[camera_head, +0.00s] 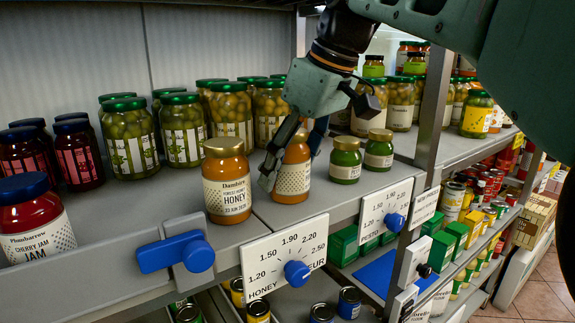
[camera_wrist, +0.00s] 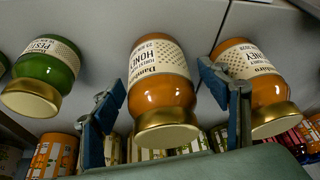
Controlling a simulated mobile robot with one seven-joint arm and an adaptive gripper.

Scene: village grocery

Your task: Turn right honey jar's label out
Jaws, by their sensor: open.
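The right honey jar (camera_head: 292,180) stands upright near the shelf's front edge, with amber contents and a gold lid. In the head view, mostly the dotted part of its label shows. In the wrist view, the same jar (camera_wrist: 162,88) shows its HONEY lettering upside down. My gripper (camera_head: 292,158) is open around this jar from above, one finger on each side; its fingers also show in the wrist view (camera_wrist: 168,110). I cannot tell whether either finger touches the glass. The left honey jar (camera_head: 227,190) stands beside it, its HONEY label facing out.
Two green pesto jars (camera_head: 345,160) stand to the right, close to my gripper. Pickle jars (camera_head: 182,130) stand in rows behind. A cherry jam jar (camera_head: 35,225) is at the far left. A price dial (camera_head: 297,272) hangs on the shelf front. A metal upright (camera_head: 432,100) stands right.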

